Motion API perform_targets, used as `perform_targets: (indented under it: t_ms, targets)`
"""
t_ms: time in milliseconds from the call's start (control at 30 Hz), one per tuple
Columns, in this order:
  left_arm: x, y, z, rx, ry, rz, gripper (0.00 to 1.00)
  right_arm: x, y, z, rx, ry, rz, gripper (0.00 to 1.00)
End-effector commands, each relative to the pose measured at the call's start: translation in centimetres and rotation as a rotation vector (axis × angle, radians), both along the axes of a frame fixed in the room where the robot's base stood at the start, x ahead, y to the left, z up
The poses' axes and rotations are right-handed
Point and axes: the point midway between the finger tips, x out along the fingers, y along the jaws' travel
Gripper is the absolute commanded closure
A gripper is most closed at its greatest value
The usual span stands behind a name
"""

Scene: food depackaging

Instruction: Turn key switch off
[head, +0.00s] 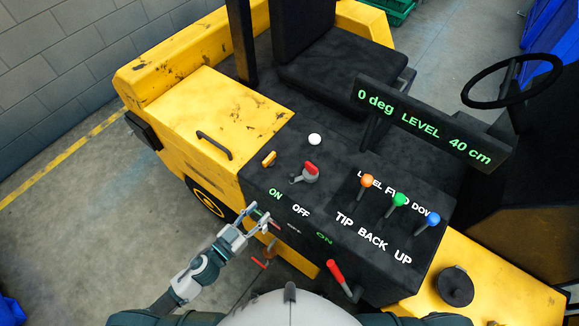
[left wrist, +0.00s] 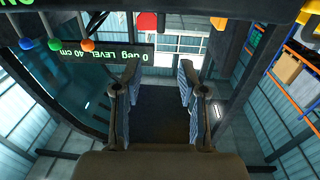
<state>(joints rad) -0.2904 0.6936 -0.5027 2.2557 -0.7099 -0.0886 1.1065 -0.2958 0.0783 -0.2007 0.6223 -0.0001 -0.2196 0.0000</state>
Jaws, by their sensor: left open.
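The dark control console (head: 262,178) on the yellow vehicle carries a grey round switch with a red handle (head: 310,170), above the ON and OFF labels; I take it as the key switch. My left gripper (head: 255,213) is open and empty beside the console's front edge, below the ON label and apart from the switch. In the left wrist view its two fingers (left wrist: 156,85) are spread with nothing between them. A red part (left wrist: 147,22) and an orange part (left wrist: 219,23) show beyond them. My right gripper is not in view.
A white button (head: 314,139) sits behind the switch. Orange, green (head: 399,200) and blue levers stand to the right under a display (head: 430,124) reading "0 deg LEVEL 40 cm". A red-handled lever (head: 336,270) sticks out at the console's front.

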Motion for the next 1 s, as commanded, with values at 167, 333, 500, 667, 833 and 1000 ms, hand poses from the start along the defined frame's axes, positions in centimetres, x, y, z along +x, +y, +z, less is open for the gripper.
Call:
perform_targets:
  t_ms: [167,333,500,667,833,1000]
  targets:
    - [2.5,-1.3,0.3,-0.003,-0.003,0.001,0.59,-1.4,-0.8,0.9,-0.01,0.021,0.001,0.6]
    - [5.8,-3.5,0.3,-0.005,-0.002,0.004,0.59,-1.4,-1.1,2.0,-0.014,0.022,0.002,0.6]
    - [8.9,-6.0,0.2,-0.007,-0.001,0.003,0.59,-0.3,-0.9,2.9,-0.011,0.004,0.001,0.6]
    - [11.3,-8.2,0.1,-0.005,0.0,0.003,0.59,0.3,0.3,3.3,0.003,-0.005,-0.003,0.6]
    - [12.9,-9.6,-0.1,-0.004,0.002,0.003,0.59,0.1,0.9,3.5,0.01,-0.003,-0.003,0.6]
    - [13.4,-10.0,-0.2,-0.004,0.003,0.003,0.59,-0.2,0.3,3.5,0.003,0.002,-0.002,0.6]
